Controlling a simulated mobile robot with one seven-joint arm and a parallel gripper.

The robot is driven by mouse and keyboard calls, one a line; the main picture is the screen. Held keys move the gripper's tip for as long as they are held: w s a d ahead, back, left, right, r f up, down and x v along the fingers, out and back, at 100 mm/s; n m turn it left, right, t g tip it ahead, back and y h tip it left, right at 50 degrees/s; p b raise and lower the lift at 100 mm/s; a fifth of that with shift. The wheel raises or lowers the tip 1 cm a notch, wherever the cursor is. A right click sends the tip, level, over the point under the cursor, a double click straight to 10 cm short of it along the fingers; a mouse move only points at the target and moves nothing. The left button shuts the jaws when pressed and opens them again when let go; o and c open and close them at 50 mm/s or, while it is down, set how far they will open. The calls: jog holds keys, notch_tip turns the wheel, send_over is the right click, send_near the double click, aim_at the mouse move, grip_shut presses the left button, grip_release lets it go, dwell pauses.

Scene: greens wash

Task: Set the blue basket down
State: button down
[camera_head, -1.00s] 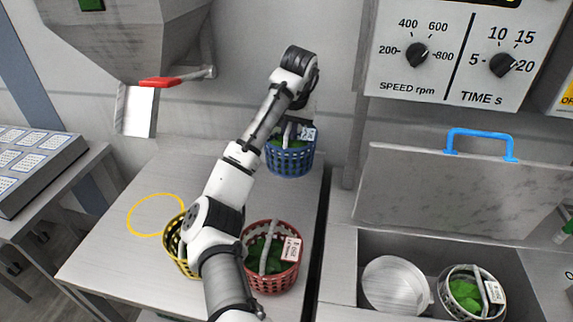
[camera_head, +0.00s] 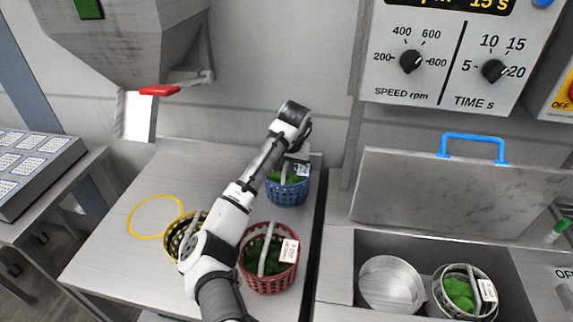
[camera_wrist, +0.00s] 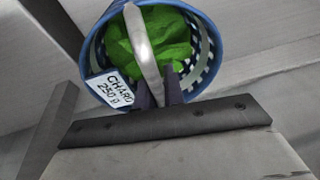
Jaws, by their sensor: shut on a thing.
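The blue basket (camera_head: 288,190) holds green leaves and is at the back right of the steel table (camera_head: 110,240). In the wrist view the blue basket (camera_wrist: 88,52) shows its pale handle and a white tag (camera_wrist: 112,90) reading "CHARD 250 g". My gripper (camera_wrist: 160,88) is shut on the basket's handle; the fingers are partly hidden by it in the head view. The basket looks upright and at or very near the table top; I cannot tell whether its base touches. A red basket (camera_head: 268,283) with greens and a yellow basket (camera_head: 178,238), partly behind my arm, stand nearer the front.
A yellow ring (camera_head: 131,222) marks an empty spot on the table's left. A chute with a red lever (camera_head: 160,90) hangs above the back left. At right, an open machine with a raised lid (camera_head: 425,195) holds an empty round container (camera_head: 388,285) and a basket of greens (camera_head: 462,294).

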jog(key=shift+f, duration=0.1)
jog(key=c, duration=1.5)
grip_release()
jog(key=b+v, duration=0.1)
jog(key=v, duration=1.1)
